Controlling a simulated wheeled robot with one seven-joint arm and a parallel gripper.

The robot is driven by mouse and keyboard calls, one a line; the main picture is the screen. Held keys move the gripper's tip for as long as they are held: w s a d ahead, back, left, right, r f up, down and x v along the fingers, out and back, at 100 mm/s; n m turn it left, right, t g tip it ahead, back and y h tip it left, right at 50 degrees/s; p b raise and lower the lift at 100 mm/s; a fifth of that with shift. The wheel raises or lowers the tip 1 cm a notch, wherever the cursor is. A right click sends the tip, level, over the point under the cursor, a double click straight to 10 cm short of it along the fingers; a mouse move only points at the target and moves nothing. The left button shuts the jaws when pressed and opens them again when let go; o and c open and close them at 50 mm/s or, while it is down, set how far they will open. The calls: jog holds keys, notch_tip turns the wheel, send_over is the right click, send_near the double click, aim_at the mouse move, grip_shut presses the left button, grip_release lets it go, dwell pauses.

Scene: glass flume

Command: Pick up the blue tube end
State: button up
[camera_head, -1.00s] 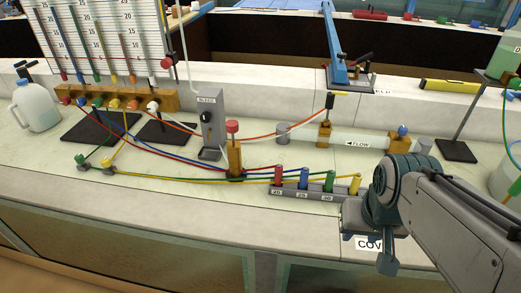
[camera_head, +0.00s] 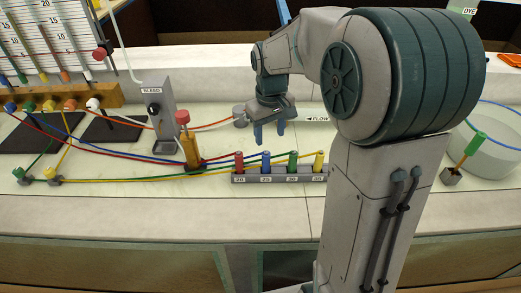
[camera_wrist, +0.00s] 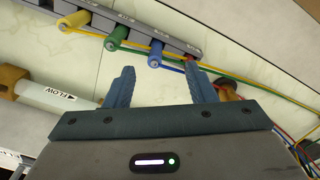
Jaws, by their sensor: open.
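The blue tube end (camera_head: 266,162) stands upright in the grey rack (camera_head: 250,178), between the red and green tube ends. Its blue tube runs off to the left. In the wrist view the blue tube end (camera_wrist: 155,61) lies ahead of my gripper (camera_wrist: 163,85), between the lines of its two open fingers. My gripper (camera_head: 269,133) is open and empty, above and behind the rack in the head view. A clear gap shows between the fingertips and the blue tube end in the wrist view.
The red (camera_head: 239,164), green (camera_head: 293,162) and yellow (camera_head: 319,162) tube ends stand close by in the same rack. Coloured tubes cross the bench to the left. A wooden block with a red knob (camera_head: 182,118) stands left of the rack. The bench front is clear.

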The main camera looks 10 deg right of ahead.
send_over(266, 160)
notch_tip(266, 160, down, 2)
jog(key=f, duration=0.1)
jog(key=shift+n+g, duration=0.3)
jog(key=shift+n, duration=0.2)
jog(key=f, duration=0.4)
jog(key=w+f, duration=0.1)
jog(key=f, duration=0.8)
jog(key=shift+w+d+f, duration=0.15)
jog(key=shift+w+f, duration=0.1)
jog(key=shift+f, duration=0.05)
jog(key=c, duration=1.1)
